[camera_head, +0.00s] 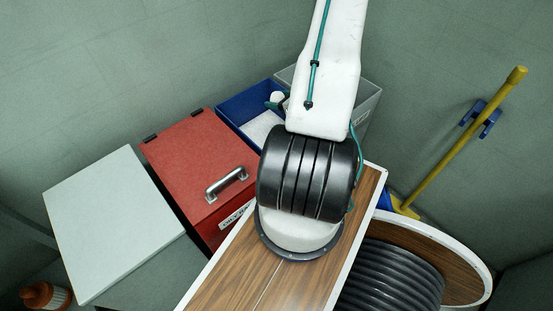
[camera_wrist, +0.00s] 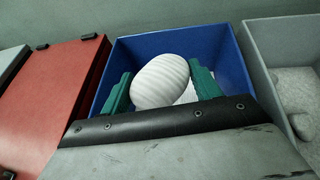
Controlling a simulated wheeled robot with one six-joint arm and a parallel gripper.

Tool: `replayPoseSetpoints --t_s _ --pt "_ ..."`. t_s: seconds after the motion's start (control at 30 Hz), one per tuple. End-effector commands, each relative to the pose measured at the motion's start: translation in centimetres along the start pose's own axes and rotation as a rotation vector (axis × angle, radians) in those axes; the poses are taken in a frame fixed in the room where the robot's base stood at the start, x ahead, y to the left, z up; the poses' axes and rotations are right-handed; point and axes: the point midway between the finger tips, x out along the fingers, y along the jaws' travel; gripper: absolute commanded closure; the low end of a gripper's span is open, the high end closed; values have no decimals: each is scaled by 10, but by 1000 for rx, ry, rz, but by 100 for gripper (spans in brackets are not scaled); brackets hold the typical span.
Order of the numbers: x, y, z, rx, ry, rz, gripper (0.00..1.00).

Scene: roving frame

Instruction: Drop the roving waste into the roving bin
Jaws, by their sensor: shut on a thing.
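The roving waste (camera_wrist: 160,82) is a white, ribbed, rounded bundle between the green fingers of my gripper (camera_wrist: 162,90). In the head view my gripper (camera_head: 276,101) and the waste are small and partly hidden by my arm. In the wrist view the bundle lies over the opening of a blue open bin (camera_wrist: 180,46); I cannot tell its height above the rim. White material lies inside that bin, which also shows in the head view (camera_head: 232,107). A grey open bin (camera_wrist: 262,72) stands to its right with pale lumps inside. I cannot read which one is the roving bin.
A red lidded bin (camera_head: 196,160) with a metal handle stands left of the blue bin. A pale box-like surface (camera_head: 110,215) is further left. A yellow-handled broom (camera_head: 450,150) leans at the right wall. An orange object (camera_head: 45,296) is at lower left.

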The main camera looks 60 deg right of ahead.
Motion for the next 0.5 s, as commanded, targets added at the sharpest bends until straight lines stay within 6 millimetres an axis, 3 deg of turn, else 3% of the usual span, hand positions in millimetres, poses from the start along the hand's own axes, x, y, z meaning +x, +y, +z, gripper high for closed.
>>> replayPoseSetpoints --t_s 0.5 --pt "20 1 -48 0 0 2 59"
